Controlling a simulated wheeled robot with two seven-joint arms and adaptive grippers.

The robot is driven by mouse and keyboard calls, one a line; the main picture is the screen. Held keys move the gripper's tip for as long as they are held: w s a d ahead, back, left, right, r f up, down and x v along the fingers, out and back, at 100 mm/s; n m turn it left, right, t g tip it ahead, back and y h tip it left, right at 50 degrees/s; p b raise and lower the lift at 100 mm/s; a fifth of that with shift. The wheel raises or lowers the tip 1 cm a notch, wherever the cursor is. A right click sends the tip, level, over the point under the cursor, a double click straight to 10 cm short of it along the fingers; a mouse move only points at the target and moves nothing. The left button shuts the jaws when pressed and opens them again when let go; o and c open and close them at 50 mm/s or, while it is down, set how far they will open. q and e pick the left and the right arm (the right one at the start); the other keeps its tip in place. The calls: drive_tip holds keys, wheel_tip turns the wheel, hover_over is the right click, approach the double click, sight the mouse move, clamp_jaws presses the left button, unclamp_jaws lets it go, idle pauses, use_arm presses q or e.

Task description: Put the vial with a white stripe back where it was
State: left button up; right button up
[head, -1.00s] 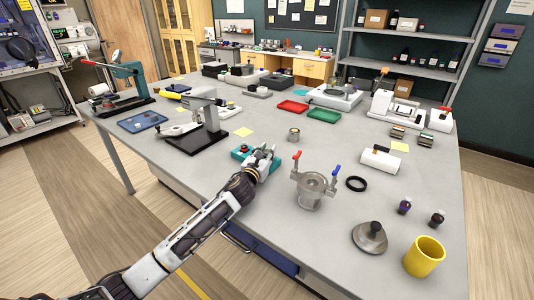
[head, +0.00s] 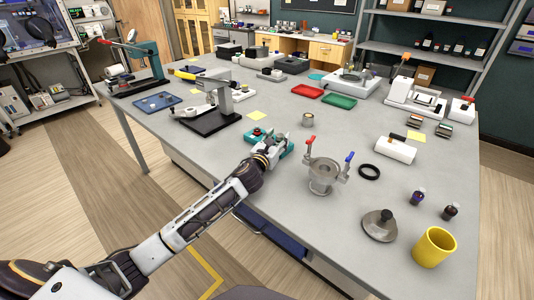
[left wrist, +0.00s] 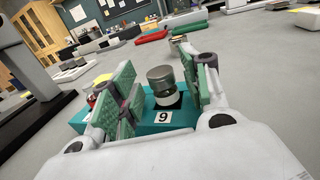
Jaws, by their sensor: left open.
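The teal rack (head: 250,137) stands near the front edge of the table, partly hidden by my left gripper (head: 277,146). In the left wrist view, the rack (left wrist: 150,127) carries a label with a 9. A vial (left wrist: 161,78) with a grey-green top and a white stripe stands upright at the rack's dark socket. My left gripper (left wrist: 160,84) is open, with its green-padded fingers on either side of this vial. Whether a pad touches it I cannot tell. A red-topped item (left wrist: 91,99) shows behind the left finger. My right gripper is not in view.
A metal vessel with red and blue handles (head: 323,174) stands right of my left gripper. A black ring (head: 369,172), two small dark vials (head: 417,198) (head: 451,211), a metal lid (head: 379,226) and a yellow cup (head: 434,247) are further right. A microscope-like stand (head: 214,103) is at left.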

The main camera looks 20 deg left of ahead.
use_arm(q)
drive_tip(key=shift+s+a, duration=0.15)
drive_tip(key=shift+s, duration=1.5)
drive_tip(key=shift+s+a, duration=0.15)
drive_tip(key=shift+s, duration=1.45)
drive_tip(key=shift+s+a, duration=0.15)
drive_tip(key=shift+s, duration=1.5)
